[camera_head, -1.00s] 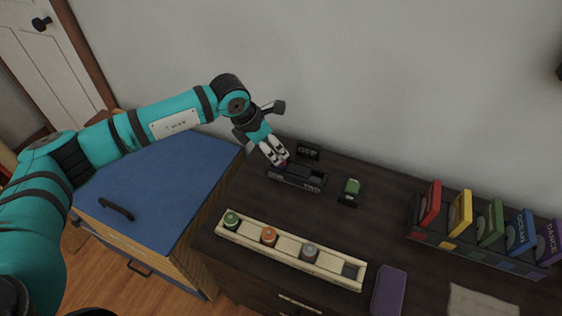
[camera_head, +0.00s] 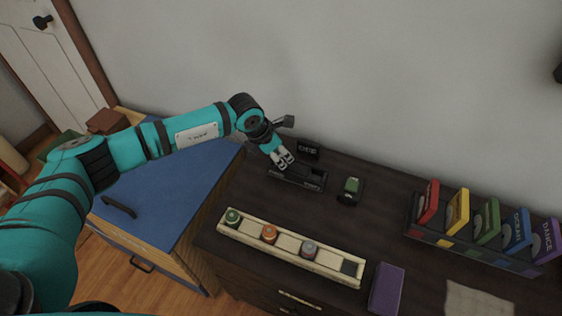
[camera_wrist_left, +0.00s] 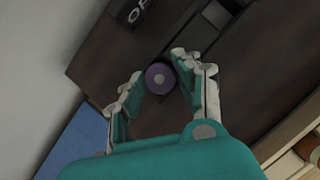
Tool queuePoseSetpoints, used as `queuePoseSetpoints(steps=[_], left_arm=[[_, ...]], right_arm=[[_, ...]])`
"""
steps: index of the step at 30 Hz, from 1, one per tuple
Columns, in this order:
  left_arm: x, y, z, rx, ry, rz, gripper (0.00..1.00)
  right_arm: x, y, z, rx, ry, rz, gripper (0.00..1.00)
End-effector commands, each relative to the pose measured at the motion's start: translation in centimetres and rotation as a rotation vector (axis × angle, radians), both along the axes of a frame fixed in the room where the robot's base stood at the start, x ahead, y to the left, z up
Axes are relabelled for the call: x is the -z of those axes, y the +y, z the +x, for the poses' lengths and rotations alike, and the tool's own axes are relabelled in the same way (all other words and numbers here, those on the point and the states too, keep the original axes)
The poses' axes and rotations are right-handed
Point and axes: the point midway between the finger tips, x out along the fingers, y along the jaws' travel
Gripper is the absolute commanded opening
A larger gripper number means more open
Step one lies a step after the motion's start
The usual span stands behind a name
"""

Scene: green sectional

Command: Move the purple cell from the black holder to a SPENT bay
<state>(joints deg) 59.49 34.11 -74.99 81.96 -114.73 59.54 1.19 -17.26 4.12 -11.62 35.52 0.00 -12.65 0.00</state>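The purple cell (camera_wrist_left: 160,78) shows its round top in the left wrist view, between and just beyond the two fingertips. In the head view it is hidden by my left gripper (camera_head: 283,161), which is over the left part of the black holder (camera_head: 314,180). The left gripper (camera_wrist_left: 158,72) is open, with one finger on each side of the cell; I cannot tell whether they touch it. The cream tray (camera_head: 288,247) has green (camera_head: 233,217), orange (camera_head: 269,233) and grey (camera_head: 310,249) cells and a dark empty bay (camera_head: 350,267) at its right end. No SPENT label is readable. My right gripper is not in view.
A small black sign (camera_head: 307,150) stands behind the holder. A green item in a dark stand (camera_head: 351,188) is to the right. A purple box (camera_head: 387,289) lies beside the tray. A rack of coloured cases (camera_head: 458,243) stands at right. A blue-topped cabinet (camera_head: 165,185) is at left.

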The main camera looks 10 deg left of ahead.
Motion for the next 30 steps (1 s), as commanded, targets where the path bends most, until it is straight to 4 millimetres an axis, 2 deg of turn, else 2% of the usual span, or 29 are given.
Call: queuePoseSetpoints(steps=[1, 7, 19, 26, 30], left_arm=[[0.0, 0.0, 0.0, 0.000, 0.000, 0.000, 0.25], [0.0, 0.0, 0.0, 0.000, 0.000, 0.000, 0.00], [-0.6, 0.0, 0.1, 0.000, -0.002, -0.001, 0.00], [-3.3, 0.0, 0.2, 0.000, -0.005, -0.001, 0.00], [-3.6, 0.5, -2.0, 0.001, -0.001, 0.002, 0.00]], right_arm=[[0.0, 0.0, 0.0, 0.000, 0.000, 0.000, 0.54], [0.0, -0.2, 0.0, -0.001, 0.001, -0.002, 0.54], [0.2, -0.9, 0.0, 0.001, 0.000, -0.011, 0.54], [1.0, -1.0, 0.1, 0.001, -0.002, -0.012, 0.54], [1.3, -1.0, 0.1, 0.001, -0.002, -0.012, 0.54]])
